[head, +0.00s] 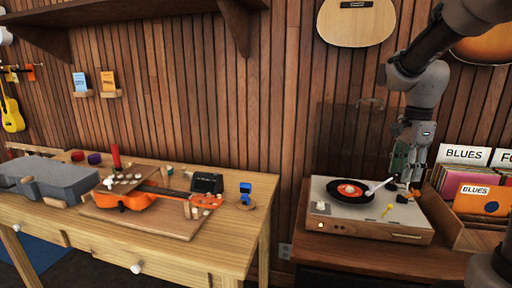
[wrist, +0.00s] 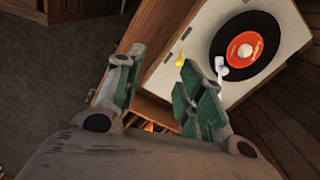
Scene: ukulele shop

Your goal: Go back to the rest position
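My gripper (head: 402,172) hangs at the end of my arm over the right side of the record player (head: 365,228). In the wrist view my gripper (wrist: 150,85) shows its two green-padded fingers spread apart with nothing between them. The record player also shows beyond the fingers in the wrist view (wrist: 207,35). A black record with a red label (head: 349,190) lies on it. The white tonearm (head: 379,186) reaches toward the record. A small yellow piece (head: 388,210) is on the player's front right top.
A crate of record sleeves (head: 480,232) stands close to the player's right. A wooden workbench (head: 130,250) at left holds an orange ukulele (head: 135,198), a grey case (head: 60,178) and small items. Guitars (head: 356,22) hang on the wall behind. A gap separates bench and player cabinet.

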